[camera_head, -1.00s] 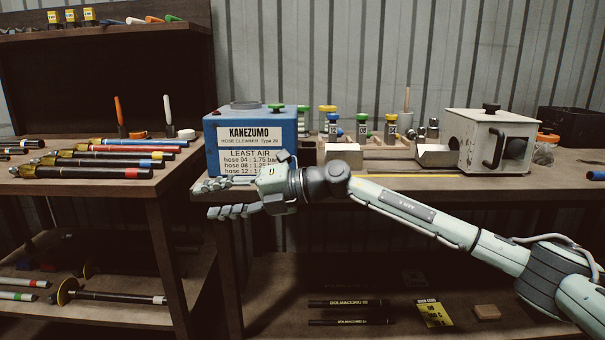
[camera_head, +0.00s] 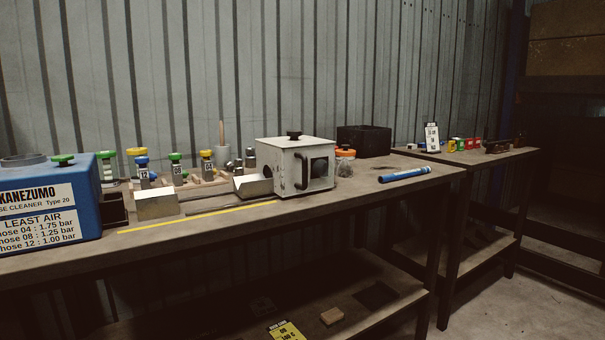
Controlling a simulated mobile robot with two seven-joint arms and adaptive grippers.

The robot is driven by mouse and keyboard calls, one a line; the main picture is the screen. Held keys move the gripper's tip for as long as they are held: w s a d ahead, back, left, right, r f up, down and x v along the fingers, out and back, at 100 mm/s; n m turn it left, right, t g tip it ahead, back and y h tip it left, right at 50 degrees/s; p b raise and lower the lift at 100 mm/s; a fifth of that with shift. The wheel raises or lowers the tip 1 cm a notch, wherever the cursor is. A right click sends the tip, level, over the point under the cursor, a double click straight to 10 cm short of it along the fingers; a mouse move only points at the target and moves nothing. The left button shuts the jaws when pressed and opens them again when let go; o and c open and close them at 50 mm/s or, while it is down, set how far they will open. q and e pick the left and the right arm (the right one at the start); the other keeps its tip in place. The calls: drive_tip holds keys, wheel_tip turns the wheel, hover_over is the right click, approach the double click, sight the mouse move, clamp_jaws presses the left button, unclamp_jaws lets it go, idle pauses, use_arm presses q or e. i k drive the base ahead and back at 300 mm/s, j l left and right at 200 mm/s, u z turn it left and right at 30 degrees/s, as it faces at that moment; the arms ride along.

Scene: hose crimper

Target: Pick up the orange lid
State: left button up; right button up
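An orange lid (camera_head: 345,153) sits on top of a clear jar (camera_head: 345,168) on the workbench, just right of and behind the white box-shaped machine (camera_head: 296,166). The machine hides part of the jar's left side. I cannot tell whether the lid is screwed on. Neither of my grippers is in the view.
A blue KANEZUMO hose cleaner (camera_head: 85,200) stands at the left end of the workbench (camera_head: 230,222). A black bin (camera_head: 364,141) is behind the jar. A blue tube (camera_head: 404,175) lies toward the right end. Bare bench top lies in front of the machine.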

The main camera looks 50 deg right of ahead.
sight(345, 153)
drive_tip(key=i+l+z, duration=0.15)
drive_tip(key=i, duration=0.35)
drive_tip(key=i+l+z, duration=0.1)
drive_tip(key=i+l, duration=0.15)
drive_tip(key=i, duration=0.2)
